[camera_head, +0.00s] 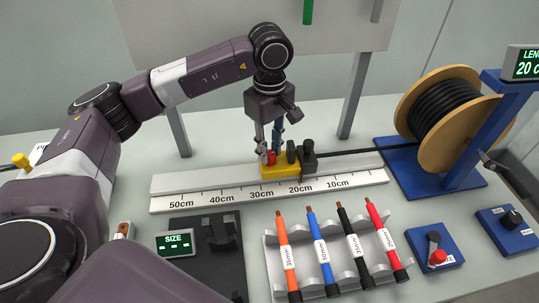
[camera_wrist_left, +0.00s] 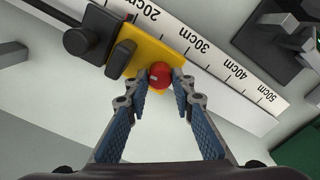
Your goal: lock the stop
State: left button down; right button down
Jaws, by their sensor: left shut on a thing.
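The yellow stop (camera_head: 280,173) sits on the white ruled rail (camera_head: 230,190), between about the 20cm and 30cm marks. Its red knob (camera_head: 271,157) is at the left end; the yellow block also shows in the left wrist view (camera_wrist_left: 172,63). My left gripper (camera_wrist_left: 160,88) points down at the stop with a fingertip on each side of the red knob (camera_wrist_left: 160,73), shut on it. A dark upright part (camera_wrist_left: 121,58) stands on the stop beside the knob. I cannot tell how far the knob is turned. My right gripper is not in view.
A black clamp (camera_head: 308,160) right of the stop meets the black cable (camera_head: 350,151) from the spool (camera_head: 440,115). In front are several coloured tools (camera_head: 321,252) on a rack, a dark stand with a SIZE display (camera_head: 175,243), and blue control boxes (camera_head: 433,247).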

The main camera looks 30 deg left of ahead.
aim_at(270, 153)
pick_arm(q)
jog(key=shift+m+b, duration=0.45)
jog(key=shift+m, duration=0.25)
jog(key=shift+r, duration=0.1)
jog(key=c, duration=1.7)
grip_release()
jog(key=shift+o, duration=0.2)
notch_tip(270, 153, up, 12)
